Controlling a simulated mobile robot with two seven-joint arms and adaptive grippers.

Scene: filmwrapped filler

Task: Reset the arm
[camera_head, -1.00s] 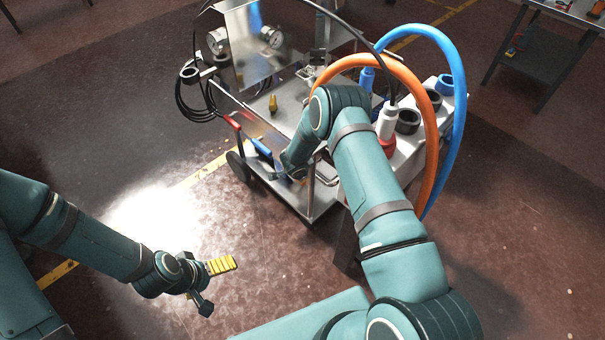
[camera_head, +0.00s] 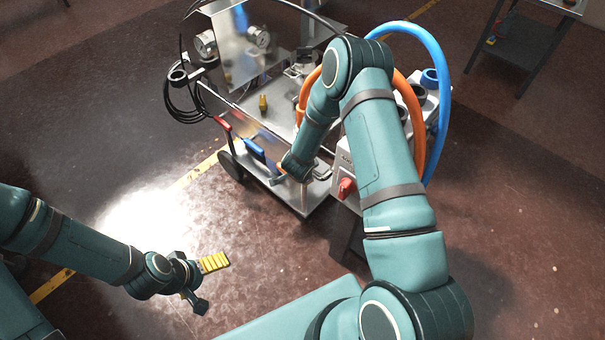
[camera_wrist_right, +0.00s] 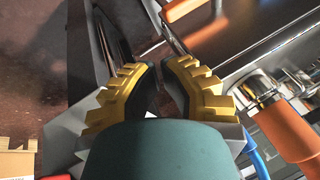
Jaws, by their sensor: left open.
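My left gripper (camera_head: 212,280) hangs over the bare floor at lower left in the head view. Its jaws are open and empty; one yellow ribbed finger pad shows. My right arm (camera_head: 385,170) reaches over the front side of a metal cart. Its gripper is mostly hidden by the arm in the head view. In the right wrist view my right gripper (camera_wrist_right: 160,68) shows two yellow-ribbed fingers with tips close together and a narrow dark gap between them. No held object is clear there, and I cannot tell how far it is open.
The cart (camera_head: 305,200) carries gauges (camera_head: 258,37), an orange hose (camera_head: 422,150), a blue hose (camera_head: 440,110) and a black cable coil (camera_head: 178,105). A blue handle (camera_head: 254,150) is at its near-left edge. A dark table (camera_head: 520,45) stands upper right. Floor at left is clear.

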